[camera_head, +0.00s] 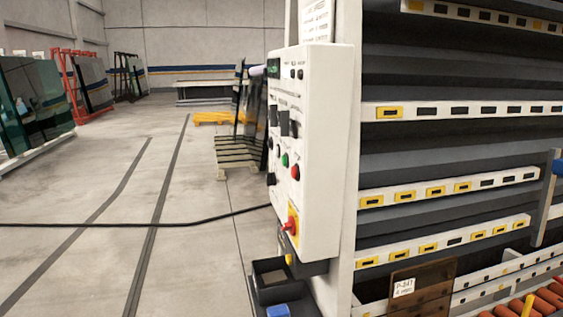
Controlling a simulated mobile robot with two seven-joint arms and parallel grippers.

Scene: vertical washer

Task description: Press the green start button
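The green start button (285,160) is a small round button on the front of a white control panel (318,150), right of the picture's middle. A red button (295,172) sits just to its lower right. Black switches and small dark buttons are above and around it. A larger red knob on a yellow plate (291,222) is lower on the panel. The panel is seen at a slant, so the button looks narrow. Neither of my grippers shows in the head view, and nothing covers the green button.
The washer (450,150) with its dark slats and white rails fills the right side. A black bin (272,280) stands below the panel. A black cable (130,224) crosses the floor to the panel. Glass racks (84,85) stand far left; the floor in front is mostly clear.

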